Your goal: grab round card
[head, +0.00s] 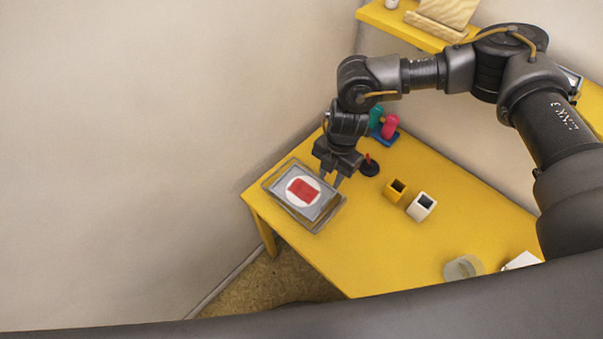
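A round white card (291,197) with a red patch (303,190) on it lies in a grey metal tray (318,224) on the left end of the yellow table. My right gripper (333,180) is over the right side of the tray, pointing down, close to the card's upper right edge. Its two fingers appear apart, with nothing visible between them. Whether the fingertips touch the card or tray cannot be told. My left gripper is not in view.
A yellow shelf (410,25) is behind.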

